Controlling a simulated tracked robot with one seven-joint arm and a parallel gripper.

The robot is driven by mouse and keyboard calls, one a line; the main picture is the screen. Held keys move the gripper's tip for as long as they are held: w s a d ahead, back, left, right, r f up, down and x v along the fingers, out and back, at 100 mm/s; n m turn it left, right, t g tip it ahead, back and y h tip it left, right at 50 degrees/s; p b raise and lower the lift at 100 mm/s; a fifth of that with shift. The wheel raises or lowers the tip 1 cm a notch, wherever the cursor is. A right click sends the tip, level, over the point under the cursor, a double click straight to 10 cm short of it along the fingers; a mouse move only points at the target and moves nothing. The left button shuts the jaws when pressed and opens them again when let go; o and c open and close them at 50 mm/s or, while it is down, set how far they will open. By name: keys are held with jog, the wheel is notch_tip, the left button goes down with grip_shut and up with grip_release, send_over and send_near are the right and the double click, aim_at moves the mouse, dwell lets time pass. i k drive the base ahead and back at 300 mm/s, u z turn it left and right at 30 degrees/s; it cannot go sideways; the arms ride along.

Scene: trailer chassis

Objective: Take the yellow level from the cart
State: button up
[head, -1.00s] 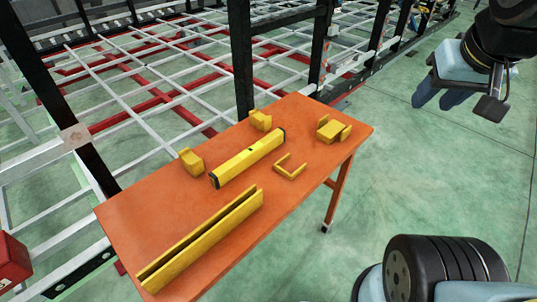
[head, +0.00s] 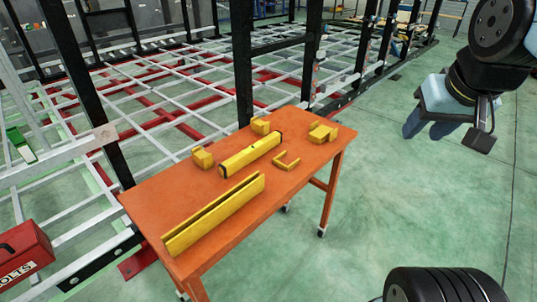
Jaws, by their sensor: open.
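The yellow level (head: 250,155) is a bar with black ends. It lies on the orange top of the cart (head: 152,203), between two small yellow blocks behind it and a long yellow channel piece (head: 214,214) in front. My gripper (head: 426,128) hangs at the upper right, over the green floor and well to the right of the cart. Its blue fingers point down and left, and it holds nothing that I can see. It is apart from the level.
Yellow brackets (head: 322,133) and a U-shaped piece (head: 286,161) lie near the level. A black post (head: 243,65) and the white and red chassis frame (head: 165,95) stand behind the cart. A red box (head: 22,252) is at the lower left. The floor at right is clear.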

aim_at(233, 166)
jog(key=u, duration=0.2)
jog(key=i, duration=0.85)
jog(key=z, duration=0.1)
